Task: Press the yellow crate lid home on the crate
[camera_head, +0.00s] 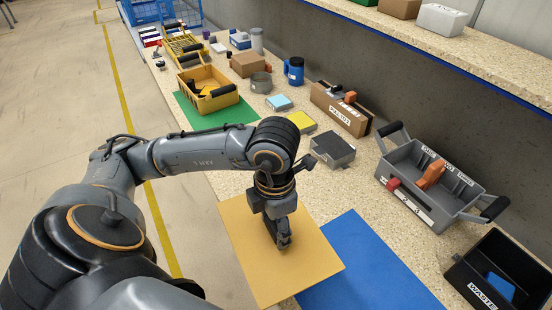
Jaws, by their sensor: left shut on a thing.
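A flat yellow panel, which I take for the crate lid (245,240), is under my left gripper (284,244). The gripper points down at the middle of the lid and is shut; its fingers hide the spot it grips. The lid lies or hovers above the worktop, beside the blue mat; I cannot tell its height. An open yellow crate (228,103) with black handles stands farther back on a green mat (224,118), with yellow and black items inside. Another yellow crate (174,50) stands behind it. My right gripper is not in view.
A blue mat (370,270) lies right of the lid. A grey tote (470,200) and a black waste bin (510,255) stand at right. Boxes, including a grey one (333,148) and a cardboard one (340,108), and a blue mug (294,71) line the wall side.

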